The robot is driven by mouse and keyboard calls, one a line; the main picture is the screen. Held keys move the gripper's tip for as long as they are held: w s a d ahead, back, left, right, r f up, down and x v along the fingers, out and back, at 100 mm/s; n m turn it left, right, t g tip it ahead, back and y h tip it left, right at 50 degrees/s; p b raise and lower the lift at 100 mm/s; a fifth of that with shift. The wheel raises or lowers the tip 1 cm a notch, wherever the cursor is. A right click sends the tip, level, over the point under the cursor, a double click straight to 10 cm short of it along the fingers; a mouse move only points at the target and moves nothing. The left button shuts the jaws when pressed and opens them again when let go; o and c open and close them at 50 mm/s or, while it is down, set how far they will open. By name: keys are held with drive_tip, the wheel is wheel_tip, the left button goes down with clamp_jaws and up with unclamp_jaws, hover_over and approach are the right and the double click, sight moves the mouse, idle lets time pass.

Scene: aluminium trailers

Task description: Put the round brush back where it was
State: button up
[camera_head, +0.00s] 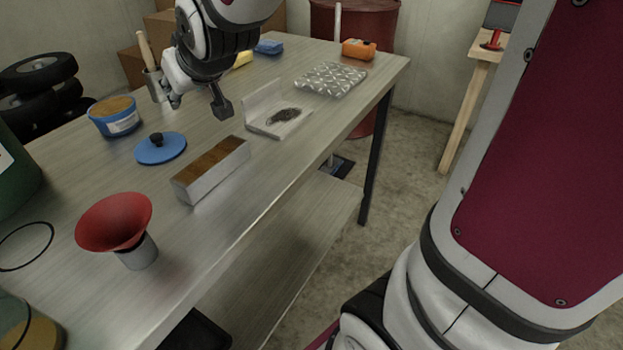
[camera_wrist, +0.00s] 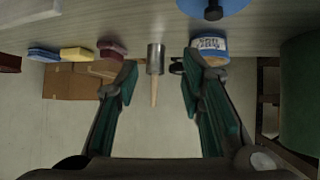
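A wooden handle (camera_head: 146,50), probably the round brush's, stands in a metal cup (camera_head: 155,85) at the far left of the bench. In the wrist view, which looks upside down, the handle (camera_wrist: 154,92) sticks out of the cup (camera_wrist: 156,58); any bristles are hidden inside. My gripper (camera_head: 197,106) is above the bench, right of the cup. Its two fingers are spread wide with nothing between them; in the wrist view the cup and handle appear beyond and between the fingers.
A blue tub (camera_head: 115,122), a blue lid (camera_head: 160,148), an aluminium bar with a brown top (camera_head: 211,170), and a metal angle piece with dark shavings (camera_head: 278,122) surround the gripper. A red funnel (camera_head: 114,221) stands at the near left. Bare bench lies between them.

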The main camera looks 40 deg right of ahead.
drive_tip(key=s+f+g, duration=0.1)
drive_tip(key=s+g, duration=0.2)
drive_tip(key=s, duration=0.9)
drive_tip(key=s+f+g, duration=0.2)
drive_tip(key=s+g, duration=0.1)
drive_tip(key=s, duration=0.9)
drive_tip(key=s+d+f+g, duration=0.1)
drive_tip(key=s+g, duration=0.2)
drive_tip(key=s, duration=0.8)
drive_tip(key=shift+s+f+m+g, duration=0.25)
drive_tip(key=shift+s+m+g, duration=0.05)
drive_tip(key=shift+s+m, duration=0.1)
drive_tip(key=shift+d, duration=0.1)
wheel_tip(320, 180, up, 18)
drive_tip(key=t+p, duration=0.3)
drive_tip(key=p, duration=1.3)
drive_tip(key=shift+p, duration=0.3)
